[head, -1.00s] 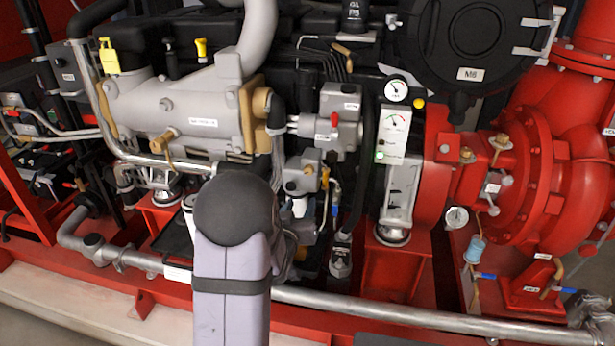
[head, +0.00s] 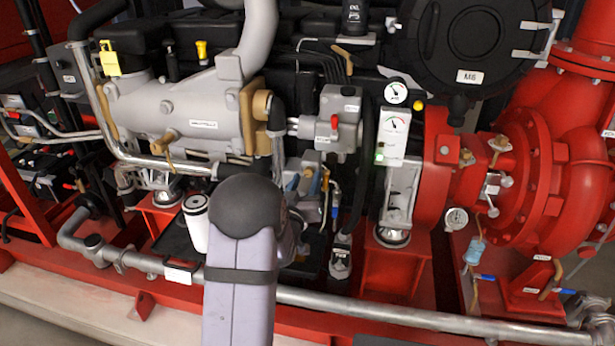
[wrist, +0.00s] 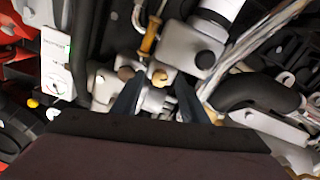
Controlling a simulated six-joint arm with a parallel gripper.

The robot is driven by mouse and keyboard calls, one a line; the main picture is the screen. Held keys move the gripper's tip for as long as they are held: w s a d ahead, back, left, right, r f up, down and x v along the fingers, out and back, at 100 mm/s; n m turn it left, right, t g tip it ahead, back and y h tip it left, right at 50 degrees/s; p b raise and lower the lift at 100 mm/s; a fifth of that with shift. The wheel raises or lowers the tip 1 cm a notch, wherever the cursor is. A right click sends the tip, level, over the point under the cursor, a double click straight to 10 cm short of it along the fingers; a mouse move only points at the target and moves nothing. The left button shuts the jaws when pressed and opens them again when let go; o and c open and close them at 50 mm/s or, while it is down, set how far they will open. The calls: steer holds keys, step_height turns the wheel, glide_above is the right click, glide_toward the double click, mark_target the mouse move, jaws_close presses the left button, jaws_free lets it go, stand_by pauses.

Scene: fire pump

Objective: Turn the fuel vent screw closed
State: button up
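In the wrist view, a small brass screw (wrist: 160,77) sits on a pale grey housing (wrist: 178,66); it looks like the fuel vent screw, but its label cannot be read. My gripper (wrist: 157,88) has its two dark fingers apart, one on each side below the screw. The screw shows in the gap, and I cannot tell whether either finger touches it. A second brown-brass knob (wrist: 125,72) is just left of the left fingertip. In the head view, my forearm hides most of the gripper and the screw area.
A brass-coloured handle (wrist: 149,38) and a white cylinder (wrist: 221,9) stand close above the screw. A black hose (wrist: 262,92) runs to the right. In the head view, a grey pipe (head: 400,313) crosses the front, and a grey unit with a red knob (head: 340,120) sits above.

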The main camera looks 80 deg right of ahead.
steer(key=shift+d, duration=1.1)
jaws_close()
